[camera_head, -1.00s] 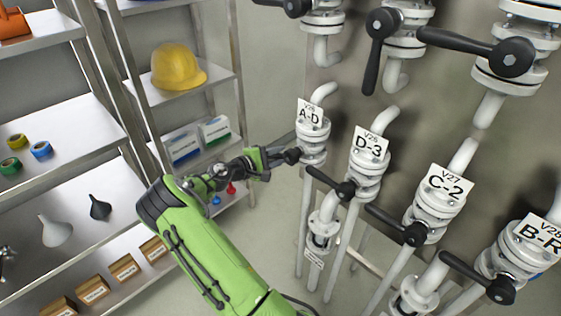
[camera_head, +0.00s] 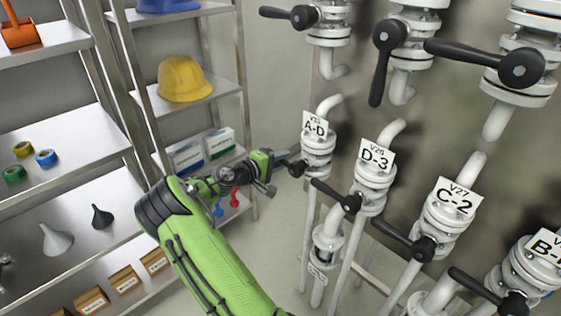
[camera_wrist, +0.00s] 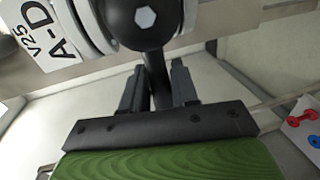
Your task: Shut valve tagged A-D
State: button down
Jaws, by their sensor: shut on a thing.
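The valve tagged A-D (camera_head: 318,150) is a white flanged valve on a vertical pipe, its tag reading V25 A-D. Its black lever has a round hub (camera_head: 299,168) and points left, across the pipe, towards my gripper (camera_head: 268,168). In the wrist view the tag (camera_wrist: 45,38) is at upper left and the hub with its bolt (camera_wrist: 145,17) is at top centre. The lever's bar (camera_wrist: 157,72) runs down between the two dark fingers of my gripper (camera_wrist: 157,88), which is shut on it. The bar's far end is hidden by the gripper.
Valves D-3 (camera_head: 372,185), C-2 (camera_head: 446,215) and a partly cut-off one (camera_head: 532,260) stand close on the right, with black levers sticking out. More levered valves are above. Metal shelves with a yellow helmet (camera_head: 184,79) and boxes (camera_head: 187,156) stand on the left.

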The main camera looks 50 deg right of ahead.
jog(key=shift+r, duration=0.3)
jog(key=c, duration=1.1)
grip_release()
jog(key=shift+o, duration=0.5)
jog(key=shift+f, duration=0.15)
jog(key=p+v, duration=0.3)
jog(key=v, duration=1.2)
jog(key=shift+a, duration=0.4)
jog(key=shift+w, duration=0.1)
